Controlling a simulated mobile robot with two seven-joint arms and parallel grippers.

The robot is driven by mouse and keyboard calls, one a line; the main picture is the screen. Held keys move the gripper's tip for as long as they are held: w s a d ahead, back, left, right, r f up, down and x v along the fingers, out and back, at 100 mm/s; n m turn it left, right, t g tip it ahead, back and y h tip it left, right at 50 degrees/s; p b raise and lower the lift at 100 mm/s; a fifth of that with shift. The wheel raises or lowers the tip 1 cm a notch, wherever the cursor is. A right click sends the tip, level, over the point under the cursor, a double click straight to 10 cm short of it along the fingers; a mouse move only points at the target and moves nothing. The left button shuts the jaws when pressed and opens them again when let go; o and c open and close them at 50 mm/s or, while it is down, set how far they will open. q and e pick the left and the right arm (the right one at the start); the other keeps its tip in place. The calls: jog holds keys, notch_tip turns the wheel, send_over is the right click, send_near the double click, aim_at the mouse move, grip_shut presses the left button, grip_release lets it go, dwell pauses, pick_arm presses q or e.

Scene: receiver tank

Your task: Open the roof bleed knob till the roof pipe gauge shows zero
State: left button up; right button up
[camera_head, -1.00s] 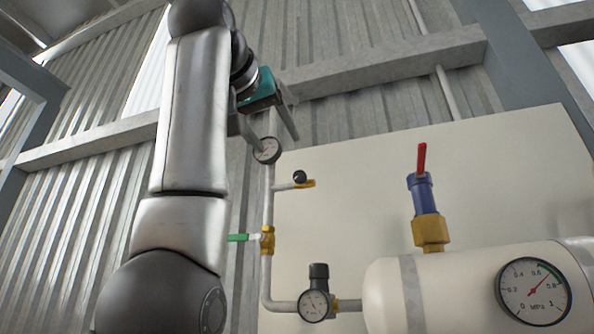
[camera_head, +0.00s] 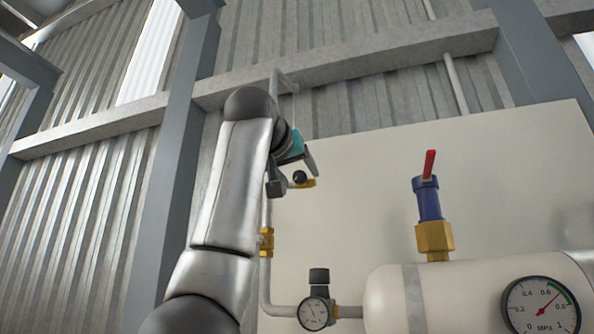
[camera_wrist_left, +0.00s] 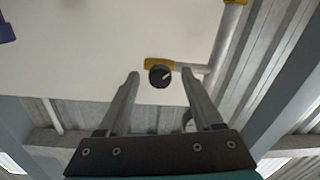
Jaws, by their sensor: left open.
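The small black bleed knob (camera_head: 299,177) sits on a brass fitting (camera_head: 308,183) on the short branch of the roof pipe. My left gripper (camera_head: 295,177) is open at the knob. In the left wrist view the knob (camera_wrist_left: 160,76) shows with a light line on its face, between and slightly beyond the open fingertips (camera_wrist_left: 160,72). I cannot tell whether a finger touches it. The roof pipe gauge is hidden behind my left arm and gripper in the head view, so I cannot read it. My right gripper is not in view.
A cream tank (camera_head: 390,300) carries a large gauge (camera_head: 541,308), needle near 0.7, and a blue valve (camera_head: 428,200) with a red lever. A pale panel (camera_head: 520,170) stands behind.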

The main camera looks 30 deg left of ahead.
pick_arm(q)
grip_shut()
dwell(0.4)
dwell(0.4)
